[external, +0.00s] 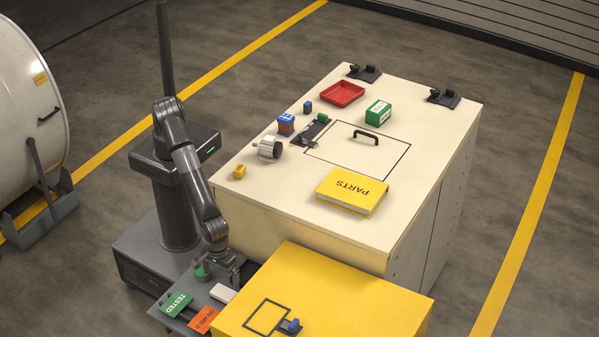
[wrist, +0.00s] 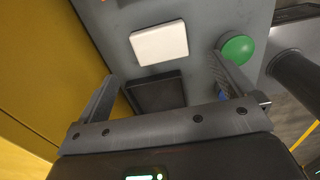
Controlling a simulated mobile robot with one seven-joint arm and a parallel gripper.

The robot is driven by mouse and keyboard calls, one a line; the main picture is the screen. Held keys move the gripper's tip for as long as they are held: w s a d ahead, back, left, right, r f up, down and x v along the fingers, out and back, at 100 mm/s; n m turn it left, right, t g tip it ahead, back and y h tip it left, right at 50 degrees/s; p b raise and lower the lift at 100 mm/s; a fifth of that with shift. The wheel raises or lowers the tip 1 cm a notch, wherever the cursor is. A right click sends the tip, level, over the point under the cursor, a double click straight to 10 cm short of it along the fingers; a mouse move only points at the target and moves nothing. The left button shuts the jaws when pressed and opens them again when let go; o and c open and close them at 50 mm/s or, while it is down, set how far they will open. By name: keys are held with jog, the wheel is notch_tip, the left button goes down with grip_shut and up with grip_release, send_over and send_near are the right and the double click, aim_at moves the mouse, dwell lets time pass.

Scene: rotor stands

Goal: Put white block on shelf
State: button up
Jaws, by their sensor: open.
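The white block (external: 222,293) lies flat on a grey surface (external: 180,322) beside the yellow cabinet. It also shows in the wrist view (wrist: 159,43), ahead of the fingertips and roughly between their lines. My gripper (external: 230,278) is low over this surface, near the block. A dark square (wrist: 156,92) lies on the grey surface between the fingers. I cannot tell which surface is the shelf.
A green round piece (wrist: 237,48) is close to the right finger. Green TESTED (external: 175,304) and orange ON HOLD (external: 204,319) labels lie beside the block. The yellow cabinet (external: 345,295) rises close on the right. The cream bench (external: 290,205) behind holds several items, including a yellow PARTS binder (external: 352,191).

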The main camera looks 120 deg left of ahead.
jog(key=a+r+m+h, duration=0.1)
jog(key=a+r+m, duration=0.1)
jog(key=a+r, duration=0.5)
jog(key=a+r+m, duration=0.1)
jog(key=a+r, duration=0.3)
jog(key=r, duration=0.6)
jog(key=s+a+r+m+t, duration=0.2)
jog(key=s+a+r+m, duration=0.35)
jog(key=a+r, duration=0.7)
jog(key=s+a+r+m+t, duration=0.2)
jog(key=s+a+r+m, duration=0.3)
jog(key=s+a, duration=0.6)
jog(key=s+a+m+t+y, duration=0.1)
jog(key=s+a+m, duration=0.3)
jog(key=s, duration=1)
jog(key=a, duration=0.2)
jog(key=shift+a+f+t, duration=0.25)
jog(key=shift+a+t, duration=0.05)
jog(key=shift+a, duration=0.05)
